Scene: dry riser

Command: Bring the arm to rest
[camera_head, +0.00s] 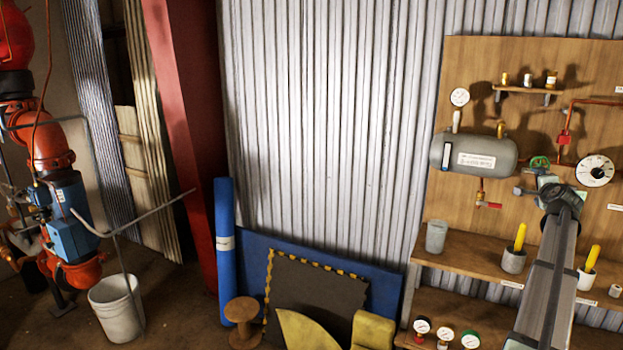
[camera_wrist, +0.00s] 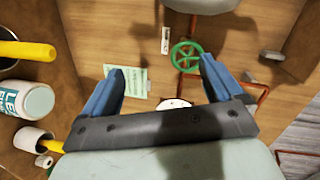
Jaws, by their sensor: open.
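My gripper (camera_wrist: 163,78) is open, with two blue fingers spread apart and nothing held between them. In the head view my arm reaches up from the lower right, and its end is in front of the wooden board (camera_head: 580,80). A green handwheel (camera_wrist: 186,56) on a copper pipe lies beyond the fingers, near the right one; it also shows just above my arm's end in the head view (camera_head: 540,162). I cannot tell the distance between them. A white round dial (camera_wrist: 172,103) is mostly hidden behind the gripper's crossbar.
The grey tank (camera_head: 473,154) sits left of my arm's end, with a dial gauge (camera_head: 595,170) to its right. Cups with yellow handles (camera_head: 513,260) stand on the shelf below. Loose gauges (camera_head: 445,338) lie lower. The corrugated wall (camera_head: 320,120) is clear at left.

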